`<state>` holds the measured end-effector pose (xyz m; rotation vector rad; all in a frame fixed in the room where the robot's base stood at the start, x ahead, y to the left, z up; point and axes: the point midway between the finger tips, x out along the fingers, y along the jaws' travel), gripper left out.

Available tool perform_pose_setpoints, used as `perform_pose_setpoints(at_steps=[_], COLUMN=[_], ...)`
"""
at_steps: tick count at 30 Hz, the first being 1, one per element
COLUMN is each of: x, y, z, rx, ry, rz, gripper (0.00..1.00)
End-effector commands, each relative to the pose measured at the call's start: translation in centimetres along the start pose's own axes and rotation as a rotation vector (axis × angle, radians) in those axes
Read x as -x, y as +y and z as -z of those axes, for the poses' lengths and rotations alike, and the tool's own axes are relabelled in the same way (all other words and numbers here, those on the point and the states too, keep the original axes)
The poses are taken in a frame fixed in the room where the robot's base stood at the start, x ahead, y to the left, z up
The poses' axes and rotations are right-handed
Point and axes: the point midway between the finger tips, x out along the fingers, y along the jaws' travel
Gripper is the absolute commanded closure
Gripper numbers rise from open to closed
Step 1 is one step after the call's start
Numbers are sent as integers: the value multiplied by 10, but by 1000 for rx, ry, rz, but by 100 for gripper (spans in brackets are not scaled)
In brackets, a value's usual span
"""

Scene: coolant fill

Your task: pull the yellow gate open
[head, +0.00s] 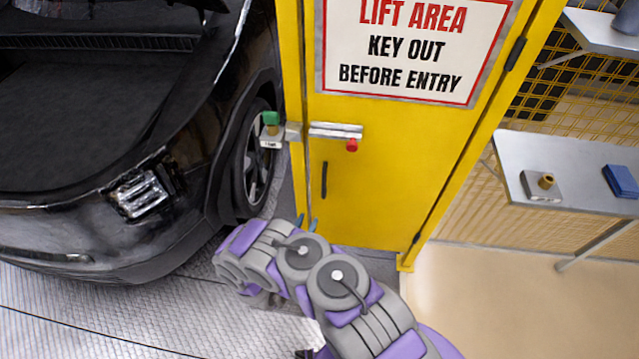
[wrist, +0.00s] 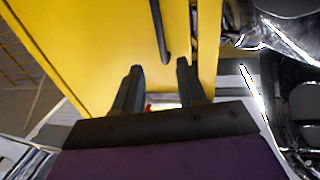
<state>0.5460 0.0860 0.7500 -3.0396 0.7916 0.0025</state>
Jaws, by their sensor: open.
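The yellow gate (head: 390,170) stands upright and looks shut in its yellow frame. A thin black vertical handle (head: 324,180) is on its left side, below a silver bolt (head: 335,131) with a red knob (head: 351,145). My gripper (head: 307,222) is just below and left of the handle in the head view, mostly hidden by my arm. In the wrist view my gripper (wrist: 160,66) is open and empty. The handle (wrist: 160,30) lies just past the fingertips, roughly in line with the gap. I cannot tell whether they touch.
A lock piece with a green top (head: 270,118) sits left of the bolt. A grey shelf (head: 520,150) holding a small brass-topped block and a blue box is on the right. Floor is clear below the shelf.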

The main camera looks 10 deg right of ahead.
Motion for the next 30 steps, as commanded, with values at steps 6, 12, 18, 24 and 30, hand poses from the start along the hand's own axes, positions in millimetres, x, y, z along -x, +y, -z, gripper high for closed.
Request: perform_pose_setpoints(at_steps=[6, 12, 18, 24, 30], x=[-21, -60, -100, -137, -162], y=[1, 2, 2, 1, 0], z=[-2, -3, -2, -2, -2], rx=[1, 1, 0, 1, 2], ry=[3, 3, 4, 5, 2], rz=[-4, -5, -5, -3, -2], gripper=[60, 60, 60, 60, 60])
